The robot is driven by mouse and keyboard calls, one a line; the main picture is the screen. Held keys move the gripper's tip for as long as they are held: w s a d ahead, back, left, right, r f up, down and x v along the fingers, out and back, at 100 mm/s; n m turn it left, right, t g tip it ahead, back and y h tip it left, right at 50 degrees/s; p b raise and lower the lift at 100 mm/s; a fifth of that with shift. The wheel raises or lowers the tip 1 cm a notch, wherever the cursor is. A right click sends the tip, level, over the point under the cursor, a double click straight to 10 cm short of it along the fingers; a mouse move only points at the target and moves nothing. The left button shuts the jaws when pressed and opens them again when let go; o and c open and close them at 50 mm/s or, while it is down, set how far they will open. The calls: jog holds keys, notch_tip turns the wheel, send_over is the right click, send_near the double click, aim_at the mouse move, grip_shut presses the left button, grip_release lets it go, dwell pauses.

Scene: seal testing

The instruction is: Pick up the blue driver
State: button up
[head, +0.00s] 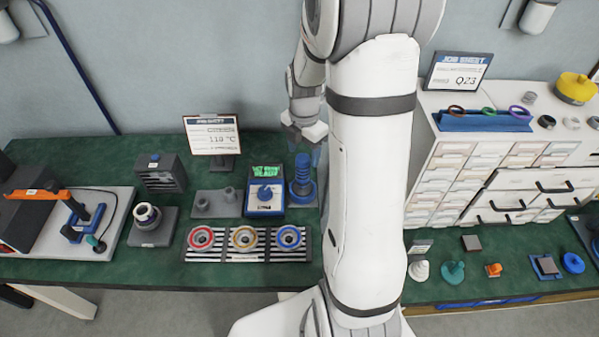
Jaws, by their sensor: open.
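A blue upright piece with a ribbed body, which looks like the blue driver (303,180), stands at the back of the green bench, just left of my arm. My gripper (304,143) is above its top, pointing down, and is open. The fingers are small and partly blend with the blue top, so I cannot tell whether they touch it or straddle it.
A blue-framed device with a lit green display (264,190) stands close on the left. A slotted rack (212,253) with red, yellow and blue rings lies in front. A job sheet stand (212,135) is behind. White drawers (452,185) stand right of my arm.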

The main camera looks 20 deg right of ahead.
aim_at(303, 166)
jog(key=shift+w+f+p, duration=0.15)
jog(key=shift+f+p, duration=0.65)
jog(key=shift+f, duration=2.7)
jog(key=shift+c, duration=0.4)
jog(key=shift+r, duration=0.1)
jog(key=c, duration=1.1)
